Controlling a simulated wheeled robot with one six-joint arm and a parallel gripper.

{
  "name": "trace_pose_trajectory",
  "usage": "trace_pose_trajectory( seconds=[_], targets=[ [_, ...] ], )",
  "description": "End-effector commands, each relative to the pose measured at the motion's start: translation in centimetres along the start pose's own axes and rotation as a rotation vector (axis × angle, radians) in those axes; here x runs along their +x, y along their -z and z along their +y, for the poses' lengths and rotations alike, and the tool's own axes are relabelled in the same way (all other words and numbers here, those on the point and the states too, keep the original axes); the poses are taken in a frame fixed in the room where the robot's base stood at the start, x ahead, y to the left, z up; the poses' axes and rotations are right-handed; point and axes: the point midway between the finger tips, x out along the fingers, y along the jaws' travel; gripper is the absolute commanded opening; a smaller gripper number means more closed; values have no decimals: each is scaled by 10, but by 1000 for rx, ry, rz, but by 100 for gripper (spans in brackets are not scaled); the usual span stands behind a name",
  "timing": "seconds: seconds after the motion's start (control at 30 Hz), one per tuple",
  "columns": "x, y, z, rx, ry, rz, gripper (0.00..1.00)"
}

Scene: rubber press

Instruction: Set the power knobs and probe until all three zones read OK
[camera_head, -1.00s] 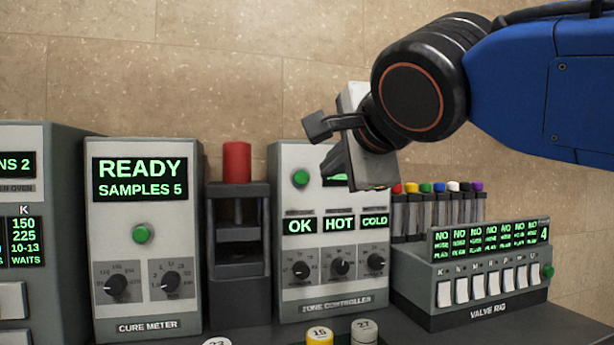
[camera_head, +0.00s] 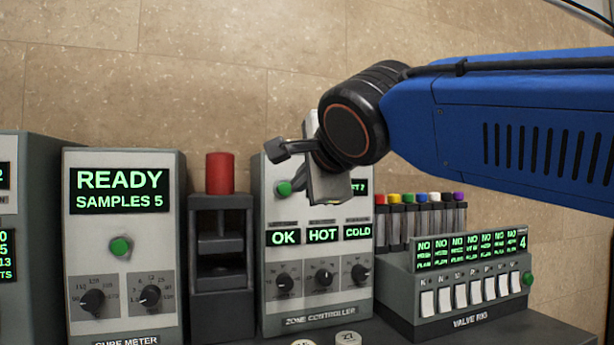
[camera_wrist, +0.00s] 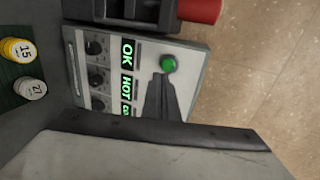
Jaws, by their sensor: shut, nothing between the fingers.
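The zone controller (camera_head: 290,302) is a pale box with three zone displays: OK (camera_head: 283,237) on the left, HOT (camera_head: 323,235) in the middle and COLD (camera_head: 358,232) on the right. Below them are three dark knobs: left (camera_head: 285,284), middle (camera_head: 323,278) and right (camera_head: 359,273). My gripper (camera_head: 297,184) is shut and empty in front of the panel's upper part, hiding much of the top display (camera_head: 360,187). Its tips (camera_wrist: 162,77) are beside the green button (camera_wrist: 168,63); I cannot tell if they touch it.
The cure meter (camera_head: 122,240) reads READY, SAMPLES 5. A dark press with a red cap (camera_head: 220,173) stands left of the controller. The valve rig (camera_head: 470,300) and several coloured-cap vials (camera_head: 420,215) stand to its right. Numbered pucks (camera_wrist: 20,50) lie in front.

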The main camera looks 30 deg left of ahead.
Motion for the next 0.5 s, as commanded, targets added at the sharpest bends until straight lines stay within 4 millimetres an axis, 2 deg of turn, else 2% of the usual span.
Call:
trace_pose_trajectory(
  seconds=[0.03,0.2,0.5],
  targets=[
    [11,1,1,0,-2,2,0],
    [40,1,1,-1,-1,2,0],
    [71,1,-10,0,0,1,0]
  ],
)
